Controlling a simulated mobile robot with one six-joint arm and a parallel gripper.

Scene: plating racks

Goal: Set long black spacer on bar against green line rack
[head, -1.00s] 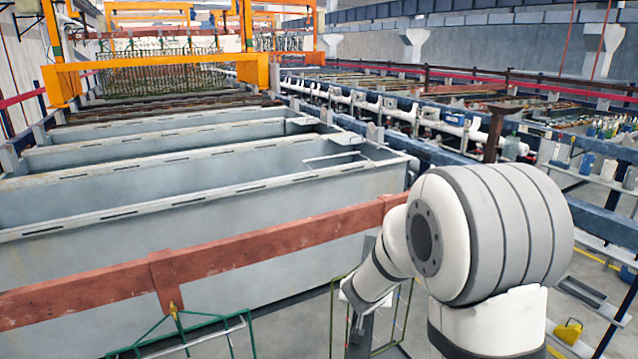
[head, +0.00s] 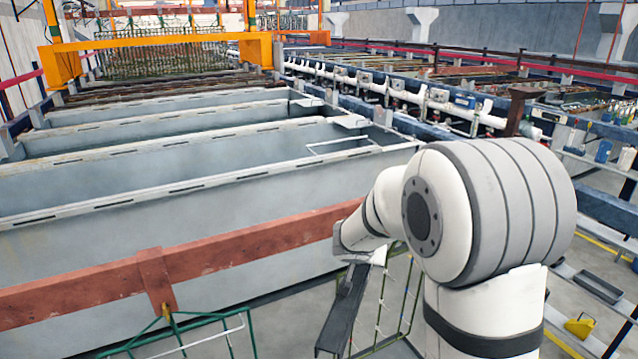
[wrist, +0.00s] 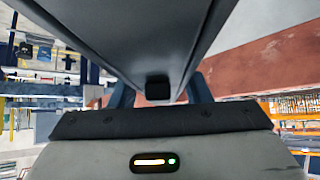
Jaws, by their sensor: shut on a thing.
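The long black spacer (head: 341,318), a dark channel-like piece, is held in the air in front of the bar, tilted with its lower end toward the lower left. My gripper (head: 360,260) is shut on it; the wrist view shows the spacer (wrist: 125,30) between my fingers (wrist: 158,92). The reddish-brown bar (head: 85,292) crosses the head view, rising to the right; its right end is hidden behind my arm. A green-framed rack (head: 195,345) hangs from the bar at lower left. A second greenish rack (head: 397,305) stands behind the spacer, partly hidden by my arm.
Large grey tanks (head: 180,185) lie just behind the bar. An orange gantry frame (head: 160,42) stands farther back. White pipes and blue rails run at right, with a yellow object (head: 580,327) low there. The bar between the left rack and my arm is clear.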

